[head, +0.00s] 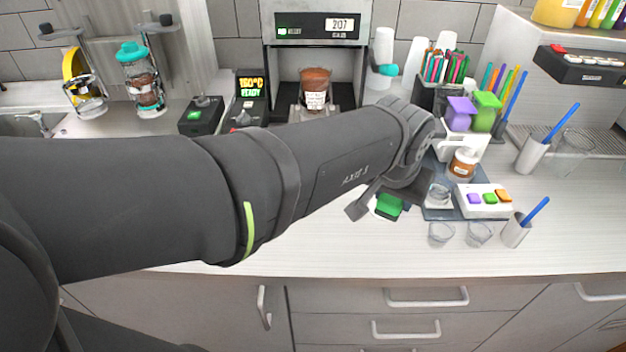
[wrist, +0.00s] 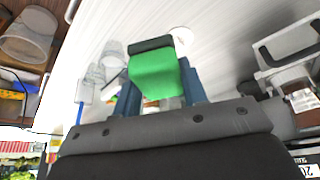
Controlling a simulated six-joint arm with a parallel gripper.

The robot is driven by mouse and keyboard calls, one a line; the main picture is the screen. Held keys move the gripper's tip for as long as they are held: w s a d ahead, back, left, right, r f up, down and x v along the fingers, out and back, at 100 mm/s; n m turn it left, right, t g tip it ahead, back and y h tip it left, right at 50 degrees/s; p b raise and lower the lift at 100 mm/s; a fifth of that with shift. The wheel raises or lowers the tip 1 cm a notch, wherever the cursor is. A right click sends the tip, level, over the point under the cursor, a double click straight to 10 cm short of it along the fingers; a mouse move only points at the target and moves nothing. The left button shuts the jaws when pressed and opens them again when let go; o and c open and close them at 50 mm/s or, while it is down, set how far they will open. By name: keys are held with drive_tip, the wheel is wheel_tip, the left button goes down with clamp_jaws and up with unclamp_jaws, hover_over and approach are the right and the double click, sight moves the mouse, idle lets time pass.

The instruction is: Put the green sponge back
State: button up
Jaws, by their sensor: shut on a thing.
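My gripper (head: 378,200) is shut on the green sponge (head: 389,207) and holds it above the counter, left of the blue-grey mat. In the wrist view the sponge (wrist: 153,77) is a bright green block with a dark strip along one edge, held between the two blue-grey fingers (wrist: 160,98). My arm hides part of the sponge in the head view. A white box (head: 483,211) with small purple, green and orange pieces on top stands to the right. Purple (head: 459,114) and green (head: 486,111) blocks stand on a white holder (head: 462,143) behind it.
A brown-filled jar (head: 464,163) stands on the mat. The cup sealer (head: 316,60) is at the back. The front counter (head: 400,258) below my gripper is clear.

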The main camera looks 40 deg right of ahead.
drive_tip(key=s+a+m+g, duration=0.1)
drive_tip(key=s+a+m, duration=0.25)
drive_tip(key=s, duration=0.75)
hover_over(385, 244)
drive_tip(key=shift+n, duration=0.25)
drive_tip(key=f, duration=0.7)
drive_tip(key=shift+w+a+f, duration=0.1)
drive_tip(key=shift+a+f, duration=0.2)
drive_tip(key=shift+a, duration=0.05)
drive_tip(key=shift+f, duration=2.05)
drive_tip(key=shift+f, duration=0.3)
drive_tip(key=o, duration=1)
drive_tip(key=shift+a, duration=0.1)
drive_tip(key=shift+o, duration=0.2)
drive_tip(key=shift+f, duration=0.1)
